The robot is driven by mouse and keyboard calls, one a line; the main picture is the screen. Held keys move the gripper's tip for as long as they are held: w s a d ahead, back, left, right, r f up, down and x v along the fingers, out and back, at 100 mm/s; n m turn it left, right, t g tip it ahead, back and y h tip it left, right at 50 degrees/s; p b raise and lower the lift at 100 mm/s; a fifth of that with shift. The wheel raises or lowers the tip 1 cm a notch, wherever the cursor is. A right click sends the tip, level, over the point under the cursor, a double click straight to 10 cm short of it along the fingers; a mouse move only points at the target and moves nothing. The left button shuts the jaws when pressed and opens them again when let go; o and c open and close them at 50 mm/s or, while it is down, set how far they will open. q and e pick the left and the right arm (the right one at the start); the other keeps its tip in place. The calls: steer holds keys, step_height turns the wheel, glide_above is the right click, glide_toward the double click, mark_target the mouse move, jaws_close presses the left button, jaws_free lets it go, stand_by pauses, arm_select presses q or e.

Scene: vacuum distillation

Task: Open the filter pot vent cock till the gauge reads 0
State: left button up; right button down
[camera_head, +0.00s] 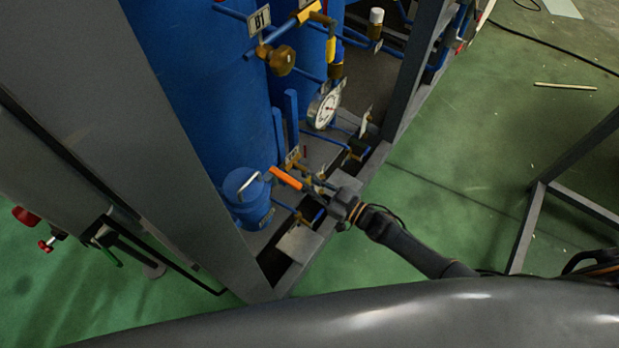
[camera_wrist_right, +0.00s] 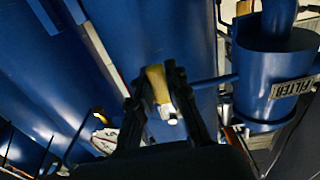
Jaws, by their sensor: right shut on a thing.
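The filter pot (camera_head: 246,203) is a small blue vessel low in the frame in the head view. It also shows at the right of the wrist view (camera_wrist_right: 262,70), with a "FILTER" label. An orange lever handle (camera_head: 286,178) sticks out beside the pot. My right gripper (camera_head: 314,189) is at the small valve fittings right of the pot. In the wrist view its fingers (camera_wrist_right: 165,103) are closed around a tan, handle-like part (camera_wrist_right: 156,84), which looks like the vent cock's lever. The white round gauge (camera_head: 327,106) stands above; its reading is too small to tell. My left gripper is out of view.
A large blue column (camera_head: 205,90) stands behind the pot. A brass valve (camera_head: 281,60) and a "B1" tag (camera_head: 258,20) are above. Grey frame posts (camera_head: 412,75) close in the rig. The green floor (camera_head: 460,140) at right is mostly clear.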

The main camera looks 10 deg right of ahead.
steer(key=shift+a, duration=0.1)
stand_by(0.4)
steer(key=c, duration=1.3)
jaws_free()
steer(key=shift+s, duration=0.1)
steer(key=v, duration=1.2)
steer(key=shift+m, duration=0.3)
